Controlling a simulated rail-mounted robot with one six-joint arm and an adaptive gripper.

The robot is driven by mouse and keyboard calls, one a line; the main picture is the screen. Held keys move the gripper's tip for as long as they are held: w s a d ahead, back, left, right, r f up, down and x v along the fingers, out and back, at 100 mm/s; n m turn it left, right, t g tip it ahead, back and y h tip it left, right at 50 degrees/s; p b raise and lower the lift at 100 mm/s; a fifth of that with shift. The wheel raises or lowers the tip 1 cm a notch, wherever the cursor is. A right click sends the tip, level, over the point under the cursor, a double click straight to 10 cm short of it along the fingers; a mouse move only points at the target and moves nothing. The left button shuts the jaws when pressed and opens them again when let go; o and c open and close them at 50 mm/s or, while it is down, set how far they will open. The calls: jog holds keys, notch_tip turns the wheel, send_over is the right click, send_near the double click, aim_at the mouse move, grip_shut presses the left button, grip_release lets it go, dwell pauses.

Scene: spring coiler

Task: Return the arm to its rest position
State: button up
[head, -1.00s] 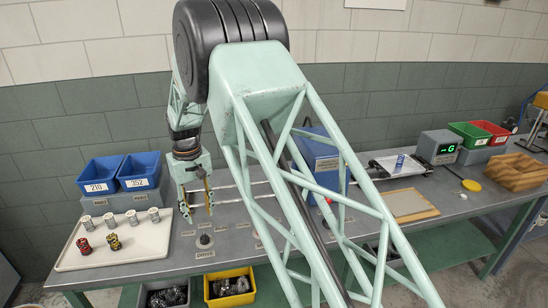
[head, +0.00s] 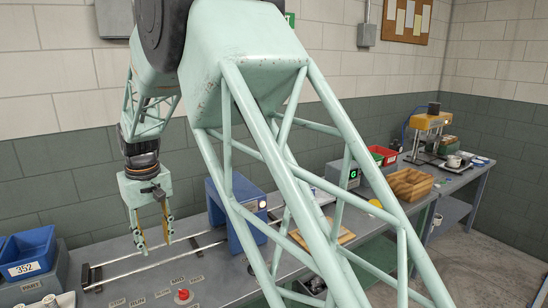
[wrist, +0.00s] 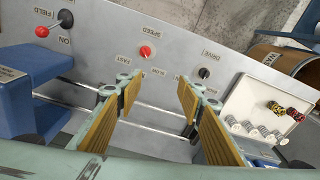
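My arm's green lattice link (head: 250,130) crosses the head view, and my wrist hangs down at the left. My gripper (head: 154,243) points down above the bench, right of the blue bins. Its two yellow-padded fingers are apart with nothing between them. The wrist view also shows my gripper (wrist: 158,88) open and empty, with the grey panel and metal rails (wrist: 160,140) beyond it.
In the wrist view, a white tray (wrist: 240,105) with several springs lies right, near a black knob (wrist: 204,72). Air around my gripper looks clear.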

jog(key=s+d+r+m+t, duration=0.1)
jog(key=s+d+r+m, duration=0.1)
jog(key=d+r, duration=0.85)
jog(key=s+d+r+m+t, duration=0.1)
jog(key=d+r, duration=0.4)
jog(key=d, duration=1.1)
jog(key=s+d+r+m+t, duration=0.15)
jog(key=d+r, duration=0.55)
jog(key=d, duration=0.7)
jog(key=s+d+r+m, duration=0.1)
jog(key=s+d, duration=0.4)
jog(key=s, duration=0.3)
jog(key=s+d+r+m, duration=0.1)
jog(key=s+d+r, duration=0.1)
jog(key=s+d, duration=0.45)
jog(key=s+d+f+m, duration=0.1)
jog(key=s+d+f, duration=0.1)
jog(key=s, duration=0.9)
jog(key=s+d+f+m+b, duration=0.1)
jog(key=s+f, duration=0.3)
jog(key=s, duration=0.8)
jog(key=shift+s+d+f+h, duration=0.2)
jog(key=shift+s+d+h, duration=0.1)
jog(key=shift+d, duration=0.45)
